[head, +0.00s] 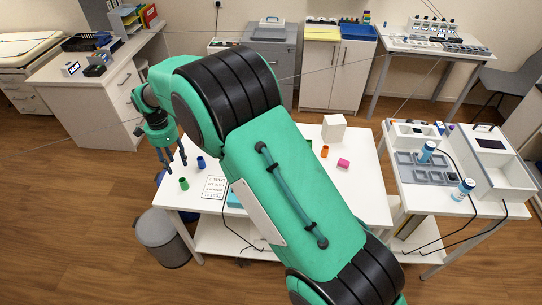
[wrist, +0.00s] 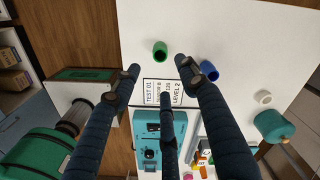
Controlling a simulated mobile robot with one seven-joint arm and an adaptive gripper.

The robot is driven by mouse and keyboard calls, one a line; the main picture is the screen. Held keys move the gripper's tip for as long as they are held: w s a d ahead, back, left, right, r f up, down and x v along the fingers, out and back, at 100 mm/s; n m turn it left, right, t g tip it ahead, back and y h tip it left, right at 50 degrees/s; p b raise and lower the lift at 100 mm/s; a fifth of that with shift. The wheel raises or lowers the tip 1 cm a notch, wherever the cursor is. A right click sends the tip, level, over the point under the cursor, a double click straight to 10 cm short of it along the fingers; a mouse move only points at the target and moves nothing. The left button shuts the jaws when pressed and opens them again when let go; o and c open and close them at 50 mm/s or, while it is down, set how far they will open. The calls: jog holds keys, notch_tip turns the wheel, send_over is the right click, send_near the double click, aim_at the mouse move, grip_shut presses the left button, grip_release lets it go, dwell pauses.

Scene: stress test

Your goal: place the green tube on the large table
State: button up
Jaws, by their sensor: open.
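The green tube (head: 184,184) stands on the left part of the white middle table (head: 365,205), near its left front edge. It also shows in the wrist view (wrist: 160,50), above the printed card. My gripper (head: 174,165) is above the left end of this table, its fingers pointing down. In the wrist view my gripper (wrist: 159,75) has its fingers spread with nothing between them, and the green tube is beyond the fingertips. My arm hides much of the middle table in the head view.
A blue tube (head: 201,162) stands close to the green one. A printed card (head: 213,187), orange tube (head: 325,151), pink piece (head: 343,163) and white block (head: 333,128) are on the same table. A side table (head: 430,203) with equipment stands right. A grey bin (head: 160,233) stands on the floor.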

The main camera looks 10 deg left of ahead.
jog(key=w+d+r+n+t, duration=0.1)
jog(key=w+d+r+n, duration=0.15)
jog(key=d+r, duration=1.3)
jog(key=s+d+r+n+t+y, duration=0.1)
jog(key=s+d+r, duration=0.1)
jog(key=d+r, duration=0.6)
jog(key=s+d+r+n, duration=0.15)
jog(key=d+r, duration=0.25)
jog(key=d, duration=0.8)
jog(key=s+d+r+n+t, duration=0.1)
jog(key=s+d+r, duration=0.1)
jog(key=s+d, duration=0.6)
jog(key=s+d+r+t, duration=0.1)
jog(key=s+d+r, duration=0.3)
jog(key=d, duration=0.6)
jog(key=s+d+f+n, duration=0.1)
jog(key=s+d+f, duration=0.1)
jog(key=s+d, duration=0.3)
jog(key=s+d+f+n+t+h, duration=0.1)
jog(key=s+d, duration=0.4)
jog(key=s, duration=0.6)
jog(key=shift+f+n+t, duration=0.3)
jog(key=shift+f+n, duration=0.2)
jog(key=shift+f, duration=0.25)
